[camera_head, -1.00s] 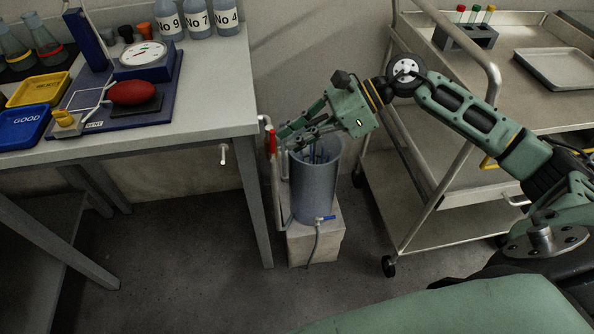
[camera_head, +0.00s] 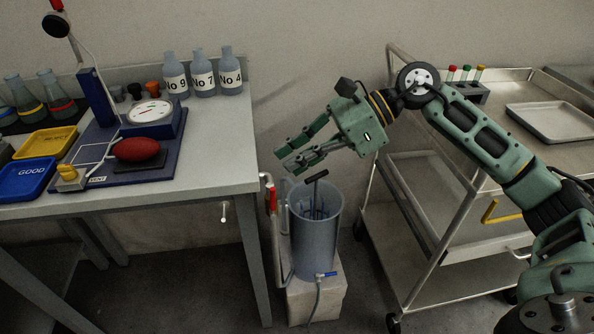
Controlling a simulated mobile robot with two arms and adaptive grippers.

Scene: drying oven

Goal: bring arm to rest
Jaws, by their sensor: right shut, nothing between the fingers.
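My right arm (camera_head: 490,150) comes in from the right, with its elbow raised in front of the trolley. My right gripper (camera_head: 284,160) is shut and empty. It hangs in the air above the grey cylindrical vessel (camera_head: 316,240), pointing left toward the table edge, apart from the vessel. A black T-shaped handle (camera_head: 316,176) stands up out of the vessel, just below the fingers and clear of them. My left gripper is not in view.
The vessel stands on a pale block (camera_head: 316,303) beside a pipe with a red handle (camera_head: 272,198). The table (camera_head: 215,165) at left holds bottles, trays and a red oval object (camera_head: 138,149). A metal trolley (camera_head: 440,275) with a test-tube rack stands at right.

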